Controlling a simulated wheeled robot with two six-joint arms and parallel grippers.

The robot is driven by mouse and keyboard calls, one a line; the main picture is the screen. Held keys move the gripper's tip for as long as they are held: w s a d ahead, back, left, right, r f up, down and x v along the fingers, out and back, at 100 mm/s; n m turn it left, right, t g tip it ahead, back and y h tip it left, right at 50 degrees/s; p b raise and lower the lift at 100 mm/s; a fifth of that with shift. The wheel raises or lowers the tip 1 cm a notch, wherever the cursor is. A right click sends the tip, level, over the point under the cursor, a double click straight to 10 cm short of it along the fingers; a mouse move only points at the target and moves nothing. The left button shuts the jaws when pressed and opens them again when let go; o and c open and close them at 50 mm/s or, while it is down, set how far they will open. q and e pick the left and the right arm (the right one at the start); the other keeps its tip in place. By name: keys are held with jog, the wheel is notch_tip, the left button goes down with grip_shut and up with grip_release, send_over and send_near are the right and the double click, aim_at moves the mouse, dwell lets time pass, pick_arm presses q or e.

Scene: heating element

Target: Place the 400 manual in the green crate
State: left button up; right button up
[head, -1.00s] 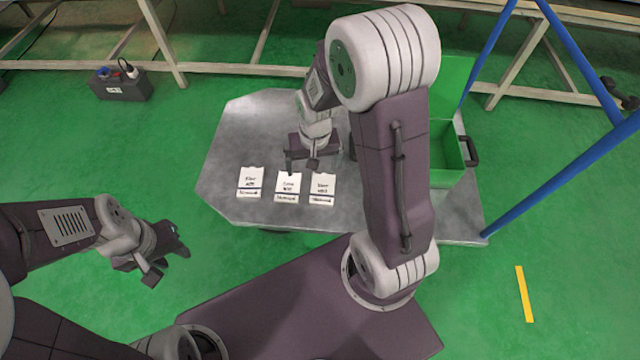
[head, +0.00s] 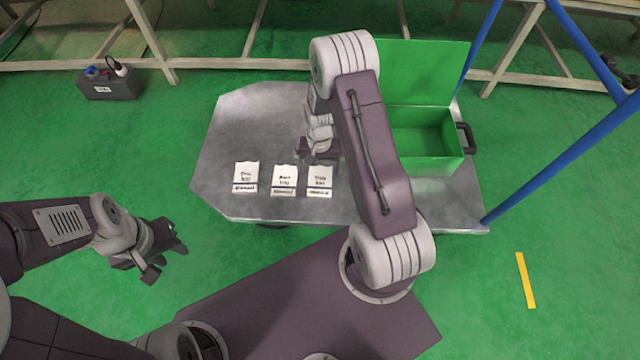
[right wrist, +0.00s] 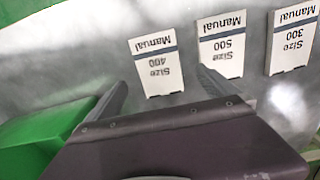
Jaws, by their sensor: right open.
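The white 400 manual (head: 319,181) lies flat on the grey table, rightmost of three in the head view. In the right wrist view it (right wrist: 158,70) reads "Size 400", upside down. The open green crate (head: 425,135) stands on the table's right side, partly behind my right arm; its corner shows in the right wrist view (right wrist: 35,140). My right gripper (head: 320,158) is open and empty, above the table just behind the 400 manual. Its fingers (right wrist: 162,77) point toward that manual. My left gripper (head: 168,260) is open and empty over the floor, left of the table.
The 500 manual (right wrist: 222,45) lies beside the 400 manual, with the 300 manual (right wrist: 293,40) beyond it. The table's left part (head: 225,135) is bare. Blue posts (head: 560,165) rise at the right. A dark box (head: 110,85) sits on the floor at the back left.

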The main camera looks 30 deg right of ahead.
aim_at(320, 180)
jog(key=shift+f, duration=0.25)
notch_tip(320, 180, down, 5)
jog(key=b, duration=0.4)
jog(key=shift+s+f, duration=0.1)
jog(key=shift+f, duration=0.05)
jog(key=shift+r, duration=0.2)
jog(key=c, duration=1.7)
notch_tip(320, 180, up, 10)
jog(key=p, duration=0.6)
